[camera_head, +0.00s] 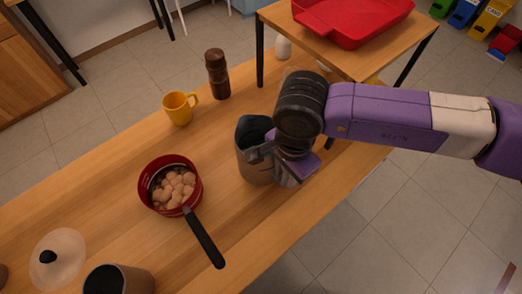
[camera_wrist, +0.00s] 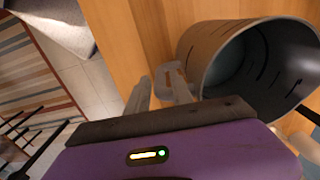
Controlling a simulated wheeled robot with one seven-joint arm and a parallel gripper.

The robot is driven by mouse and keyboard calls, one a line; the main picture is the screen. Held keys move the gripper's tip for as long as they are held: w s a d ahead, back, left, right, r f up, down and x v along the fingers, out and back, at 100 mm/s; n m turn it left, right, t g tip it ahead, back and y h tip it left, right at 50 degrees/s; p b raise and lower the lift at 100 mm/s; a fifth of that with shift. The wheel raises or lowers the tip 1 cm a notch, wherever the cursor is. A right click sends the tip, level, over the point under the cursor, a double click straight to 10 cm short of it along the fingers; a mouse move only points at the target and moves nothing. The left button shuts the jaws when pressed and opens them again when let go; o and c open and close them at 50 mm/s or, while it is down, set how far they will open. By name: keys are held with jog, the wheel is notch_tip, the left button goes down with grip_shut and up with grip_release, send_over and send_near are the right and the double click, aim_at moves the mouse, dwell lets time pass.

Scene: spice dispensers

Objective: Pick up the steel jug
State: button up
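The steel jug (camera_head: 256,168) stands upright on the wooden table, with its dark open mouth facing up. My gripper (camera_head: 268,153) is at its right side and hides part of it. In the wrist view the jug (camera_wrist: 205,62) fills the upper right, its hollow inside showing. My gripper's two fingers (camera_wrist: 158,95) point at the table beside the jug's wall, with a gap between them. The right finger is close to the wall; whether it touches, and where the jug's handle lies, I cannot clearly tell.
A red pan (camera_head: 142,190) of round pale pieces, its black handle pointing at the front edge, is left of the jug. A yellow mug (camera_head: 178,109) and a brown grinder (camera_head: 217,75) stand behind. A raised wooden shelf (camera_head: 400,45) holds a red tray (camera_head: 350,35).

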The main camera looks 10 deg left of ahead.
jog(key=shift+f, duration=1.05)
grip_shut()
jog(key=shift+a+r, duration=0.1)
jog(key=shift+r, duration=0.05)
dwell(0.5)
